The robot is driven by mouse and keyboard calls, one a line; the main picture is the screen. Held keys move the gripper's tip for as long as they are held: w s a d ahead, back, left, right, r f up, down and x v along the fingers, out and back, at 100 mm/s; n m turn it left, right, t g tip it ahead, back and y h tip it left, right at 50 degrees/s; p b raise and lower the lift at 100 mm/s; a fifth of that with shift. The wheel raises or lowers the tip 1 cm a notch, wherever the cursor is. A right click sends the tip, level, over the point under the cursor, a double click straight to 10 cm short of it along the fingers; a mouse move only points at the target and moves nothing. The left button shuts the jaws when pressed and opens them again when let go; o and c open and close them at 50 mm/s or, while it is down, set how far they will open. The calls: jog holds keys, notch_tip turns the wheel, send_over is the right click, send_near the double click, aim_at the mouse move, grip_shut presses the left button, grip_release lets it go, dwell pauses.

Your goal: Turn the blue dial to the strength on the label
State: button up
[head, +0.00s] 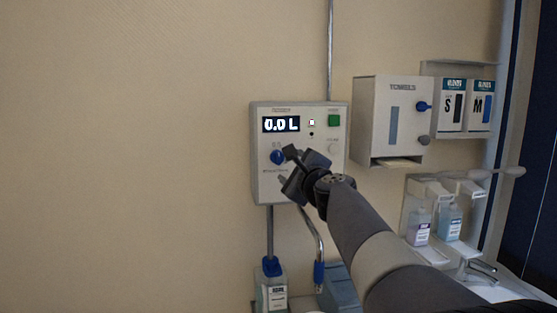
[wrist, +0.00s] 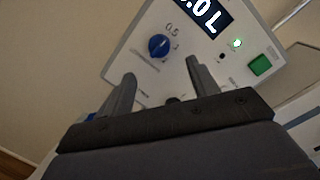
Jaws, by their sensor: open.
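The blue dial (head: 277,157) sits on the front of a white wall-mounted dispenser box (head: 259,184), below a display reading "0.0 L". The dial also shows in the wrist view (wrist: 159,46), with a marking that looks like "0.5" above it. My gripper (head: 287,167) is in front of the box, close to the dial's right side. In the wrist view, its two fingers (wrist: 160,80) are apart and empty, with the dial ahead between and beyond them. A bottle with a blue cap (head: 272,284) stands below the box; its label is too small to read.
A green button (head: 334,121) is at the box's upper right. A towel dispenser (head: 380,119), glove boxes (head: 451,104) and soap bottles (head: 420,224) are to the right. The wall at left is bare.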

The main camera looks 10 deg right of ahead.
aim_at(280, 159)
jog(key=w+p, duration=0.1)
jog(key=w, duration=0.5)
jog(key=w+a+p, duration=0.1)
jog(key=w, duration=0.2)
jog(key=shift+a+p, duration=0.1)
jog(key=shift+p, duration=0.25)
jog(key=shift+c, duration=0.6)
jog(key=c, duration=0.8)
jog(key=shift+c, duration=0.2)
